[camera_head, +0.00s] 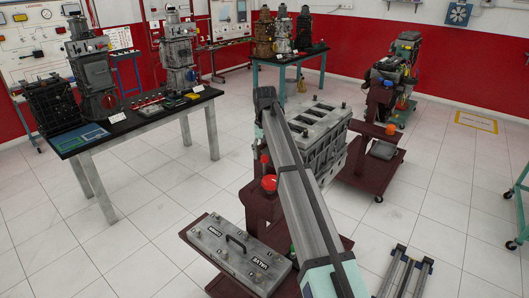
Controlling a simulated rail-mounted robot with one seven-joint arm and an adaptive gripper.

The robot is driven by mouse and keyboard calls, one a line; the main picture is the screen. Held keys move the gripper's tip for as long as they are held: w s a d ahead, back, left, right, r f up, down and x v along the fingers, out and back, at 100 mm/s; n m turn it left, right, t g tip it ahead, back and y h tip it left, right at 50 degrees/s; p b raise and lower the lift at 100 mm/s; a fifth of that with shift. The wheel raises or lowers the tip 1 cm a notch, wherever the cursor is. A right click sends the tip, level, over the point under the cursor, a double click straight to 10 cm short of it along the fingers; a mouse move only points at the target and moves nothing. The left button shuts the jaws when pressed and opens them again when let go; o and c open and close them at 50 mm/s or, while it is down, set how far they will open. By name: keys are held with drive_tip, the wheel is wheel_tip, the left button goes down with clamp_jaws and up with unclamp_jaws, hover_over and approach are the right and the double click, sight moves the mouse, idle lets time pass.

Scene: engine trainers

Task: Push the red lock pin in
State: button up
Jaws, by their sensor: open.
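A red round knob (268,183), which looks like the red lock pin, sits on the dark red engine stand (243,198) near the centre. I cannot tell how far in it is. The stand bears a grey engine block (322,128), partly covered by my arm. A smaller red piece (264,158) shows just above the knob, beside my arm. My arm reaches from the bottom centre up to a dark joint left of the block and passes close to the knob in the picture. My gripper cannot be made out.
A grey case (225,258) with a handle lies on the stand's low base. Another dark red stand (368,162) with an engine is behind at right. A black-topped table (150,110) with engines is at left. A metal frame (405,272) is at lower right. Tiled floor between is clear.

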sight(264, 165)
drive_tip(key=shift+f, duration=0.35)
drive_tip(key=shift+c, duration=0.3)
clamp_jaws()
wheel_tip(264, 165, down, 4)
drive_tip(key=shift+f+b, duration=0.25)
drive_tip(key=shift+b, duration=0.45)
drive_tip(key=shift+s, duration=0.1)
drive_tip(key=shift+o, duration=0.3)
unclamp_jaws()
drive_tip(key=shift+f, duration=0.1)
drive_tip(key=shift+r, duration=0.2)
